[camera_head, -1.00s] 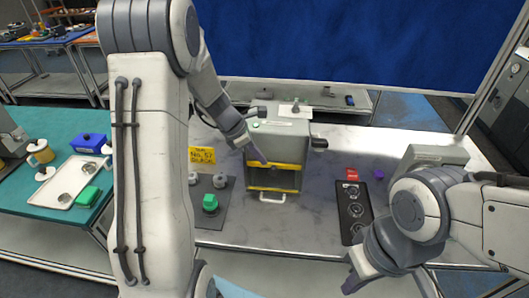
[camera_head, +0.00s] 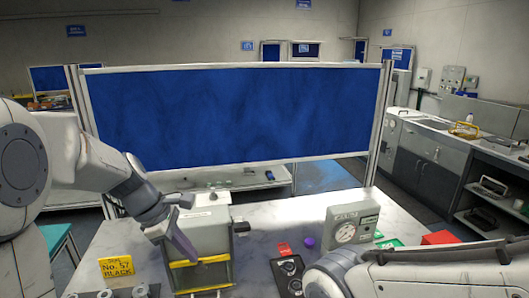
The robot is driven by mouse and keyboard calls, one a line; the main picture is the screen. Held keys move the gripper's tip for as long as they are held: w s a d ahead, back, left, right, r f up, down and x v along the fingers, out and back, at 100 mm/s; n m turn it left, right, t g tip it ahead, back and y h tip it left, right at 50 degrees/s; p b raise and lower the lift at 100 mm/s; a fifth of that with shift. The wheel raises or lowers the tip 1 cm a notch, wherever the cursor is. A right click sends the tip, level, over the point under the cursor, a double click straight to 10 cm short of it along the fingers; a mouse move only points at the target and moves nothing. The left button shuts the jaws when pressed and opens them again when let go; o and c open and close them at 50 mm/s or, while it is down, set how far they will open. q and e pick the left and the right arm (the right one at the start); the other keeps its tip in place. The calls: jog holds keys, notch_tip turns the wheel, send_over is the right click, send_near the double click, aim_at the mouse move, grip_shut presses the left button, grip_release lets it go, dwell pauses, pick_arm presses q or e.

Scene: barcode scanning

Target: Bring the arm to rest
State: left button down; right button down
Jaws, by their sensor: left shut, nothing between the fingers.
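My left arm comes in from the left edge. Its gripper (camera_head: 186,248) is shut and empty, pointing down in front of the grey box-shaped device (camera_head: 207,236) with yellow edging. I cannot tell whether it touches the device. My right arm (camera_head: 420,272) crosses the lower right corner, and its gripper is out of view.
The pale table (camera_head: 262,222) holds a yellow sign (camera_head: 116,268), a black panel with round dials (camera_head: 288,274), a red block (camera_head: 284,248), a purple object (camera_head: 308,243) and a grey dial device (camera_head: 352,225). A blue partition (camera_head: 235,115) stands behind.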

pick_arm(q)
jog(key=s+d+f+m+g+y+b, duration=0.2)
jog(key=s+d+f+m, duration=0.1)
jog(key=s+d+m, duration=0.95)
jog(key=s+d+f+m+y+b, duration=0.1)
jog(key=s+f+m, duration=0.2)
jog(key=s+m, duration=0.7)
jog(key=shift+d+f+m, duration=0.25)
jog(key=shift+f+m, duration=0.15)
jog(key=shift+m, duration=1.45)
